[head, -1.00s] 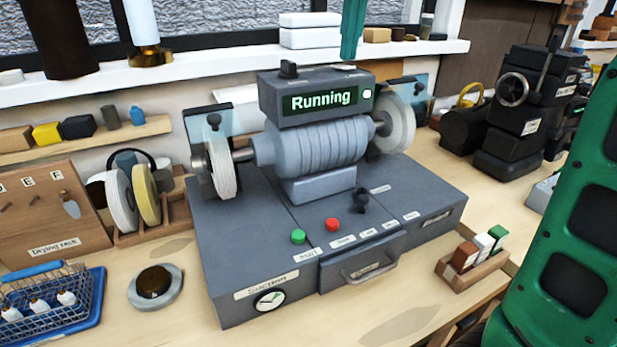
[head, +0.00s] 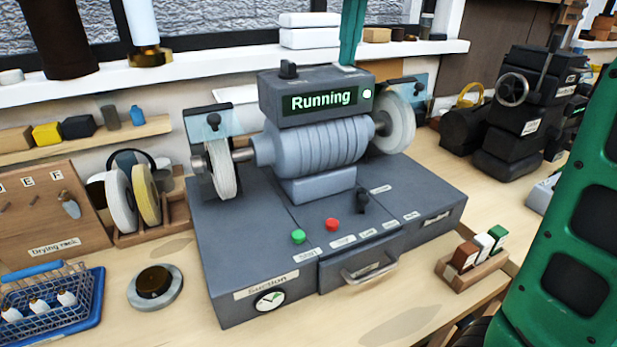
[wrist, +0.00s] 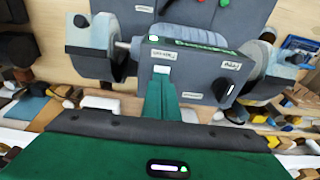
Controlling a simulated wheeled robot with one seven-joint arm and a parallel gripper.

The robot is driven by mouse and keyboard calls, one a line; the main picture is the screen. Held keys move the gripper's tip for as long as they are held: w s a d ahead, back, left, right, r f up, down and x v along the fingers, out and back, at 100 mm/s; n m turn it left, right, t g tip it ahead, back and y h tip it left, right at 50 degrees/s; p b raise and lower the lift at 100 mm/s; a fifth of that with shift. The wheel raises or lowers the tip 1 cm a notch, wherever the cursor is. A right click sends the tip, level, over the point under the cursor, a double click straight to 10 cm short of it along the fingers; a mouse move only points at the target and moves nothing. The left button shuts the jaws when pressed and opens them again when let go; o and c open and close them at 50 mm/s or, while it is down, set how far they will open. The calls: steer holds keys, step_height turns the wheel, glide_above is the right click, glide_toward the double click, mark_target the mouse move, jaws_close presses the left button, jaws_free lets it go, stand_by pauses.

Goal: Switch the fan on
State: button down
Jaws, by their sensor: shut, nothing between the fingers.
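The grey machine has a dark control box (head: 317,93) on top. My green gripper (head: 351,40) comes down over the right part of the box top. In the wrist view, my gripper (wrist: 161,80) is shut and empty, its tip close to a small pale piece (wrist: 161,70) beside a white label (wrist: 163,55). The label is too blurred to read surely. I cannot tell whether the tip touches.
White wheels (head: 221,168) stand at both sides of the motor (head: 318,147). The base (head: 230,240) has a green button (head: 298,237), a red button (head: 332,224) and a black lever (head: 363,201). A window sill with boxes (head: 309,38) lies close behind my gripper.

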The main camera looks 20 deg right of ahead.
step_height(320, 180, up, 7)
stand_by(0.8)
steer(key=shift+s+r, duration=0.1)
steer(key=shift+s, duration=0.05)
